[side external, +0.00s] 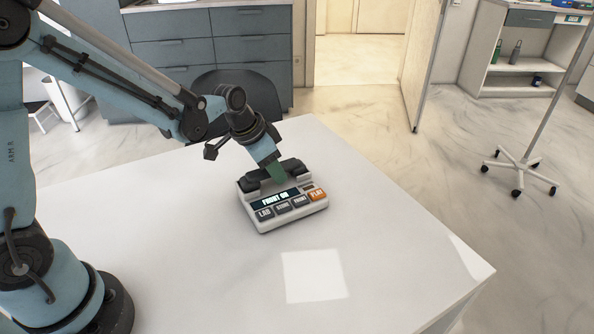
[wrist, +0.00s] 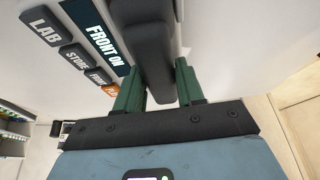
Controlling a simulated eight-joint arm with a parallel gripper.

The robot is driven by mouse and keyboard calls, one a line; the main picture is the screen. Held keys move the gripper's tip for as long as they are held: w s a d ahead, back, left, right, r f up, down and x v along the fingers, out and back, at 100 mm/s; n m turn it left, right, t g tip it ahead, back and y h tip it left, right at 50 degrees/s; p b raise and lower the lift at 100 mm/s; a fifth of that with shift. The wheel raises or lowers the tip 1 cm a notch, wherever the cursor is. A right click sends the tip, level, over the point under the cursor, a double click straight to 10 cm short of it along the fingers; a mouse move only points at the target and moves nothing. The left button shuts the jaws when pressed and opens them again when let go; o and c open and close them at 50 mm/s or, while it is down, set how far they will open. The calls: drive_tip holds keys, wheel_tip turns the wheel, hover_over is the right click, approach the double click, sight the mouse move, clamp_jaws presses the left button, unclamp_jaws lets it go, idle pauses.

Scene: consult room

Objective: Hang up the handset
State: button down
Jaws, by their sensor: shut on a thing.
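The dark handset (side external: 291,165) lies along the back of a pale desk phone base (side external: 264,221). It looks in or just above its cradle; I cannot tell whether it is fully seated. My gripper (side external: 277,174) comes down from the upper left, its green fingers around the handset's middle. In the wrist view, the handset (wrist: 149,40) passes between the two green fingers of my gripper (wrist: 158,75), which are shut on it. The base's display (wrist: 96,35) reads "FRONT ON". Beside it are grey keys, including LAB (side external: 264,214), and an orange key (side external: 317,195).
The phone stands on a white table (side external: 180,265) with clear room around it. A bright square patch (side external: 313,276) lies in front of it. A dark chair (side external: 240,88) stands behind the table, and a wheeled stand (side external: 522,165) is on the floor at right.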

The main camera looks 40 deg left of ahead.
drive_tip(key=shift+f, duration=0.15)
drive_tip(key=shift+c, duration=1.9)
unclamp_jaws()
drive_tip(key=shift+r, duration=3.55)
drive_tip(key=s+a+r+n+t+y, duration=0.1)
drive_tip(key=s+n, duration=0.1)
drive_tip(key=s, duration=0.5)
drive_tip(key=s+r+n+t, duration=0.2)
drive_tip(key=s, duration=0.5)
drive_tip(key=shift+s+a+y, duration=0.35)
drive_tip(key=shift+y, duration=0.05)
